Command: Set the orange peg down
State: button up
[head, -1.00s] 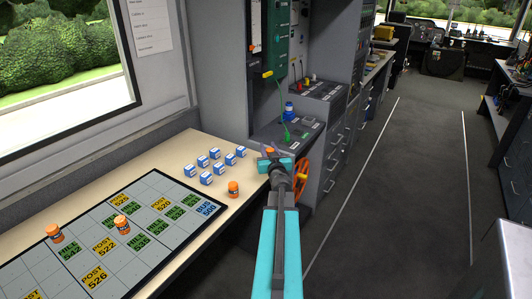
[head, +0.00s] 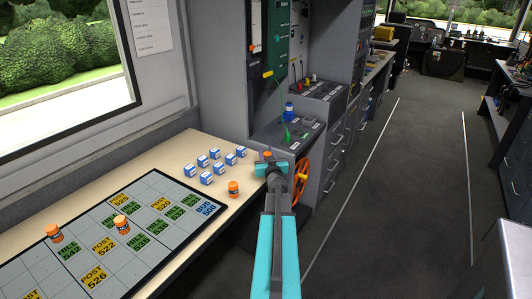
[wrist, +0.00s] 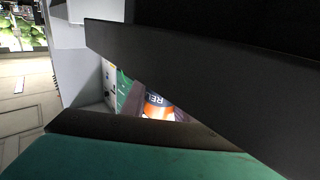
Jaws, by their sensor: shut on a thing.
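An orange peg (wrist: 158,107) with a white band of dark lettering shows between the dark fingers in the wrist view. My gripper (head: 267,157) is shut on it, and a bit of orange shows at its tip in the head view. The gripper is over the right end of the beige table (head: 255,163). Most of the held peg is hidden by the fingers. Other orange pegs stand apart from it: one (head: 233,188) on the bare table by the board, one (head: 121,224) on the board, and one (head: 54,233) at the board's left edge.
The dark-framed grid board (head: 75,254) with green, yellow and blue labels covers much of the table. Several blue-and-white blocks (head: 205,178) stand behind it. Floor (head: 400,200) is clear at right.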

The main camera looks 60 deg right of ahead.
jog(key=shift+f, duration=0.2)
jog(key=o, duration=1.1)
jog(key=shift+c, duration=0.2)
jog(key=shift+b, duration=0.6)
jog(key=shift+v, duration=5.6)
jog(key=shift+r+p, duration=0.1)
jog(key=shift+p, duration=0.45)
jog(key=shift+a+p, duration=0.1)
jog(key=shift+p, duration=0.5)
jog(key=shift+s+a+p, duration=0.2)
jog(key=shift+a+p, duration=0.05)
jog(key=shift+p, duration=0.9)
jog(key=s+p, duration=0.1)
jog(key=p, duration=0.2)
jog(key=shift+a+p, duration=0.3)
jog(key=shift+a, duration=0.1)
jog(key=shift+s+a+p, duration=0.2)
jog(key=shift+a+p, duration=0.05)
jog(key=shift+p, duration=0.4)
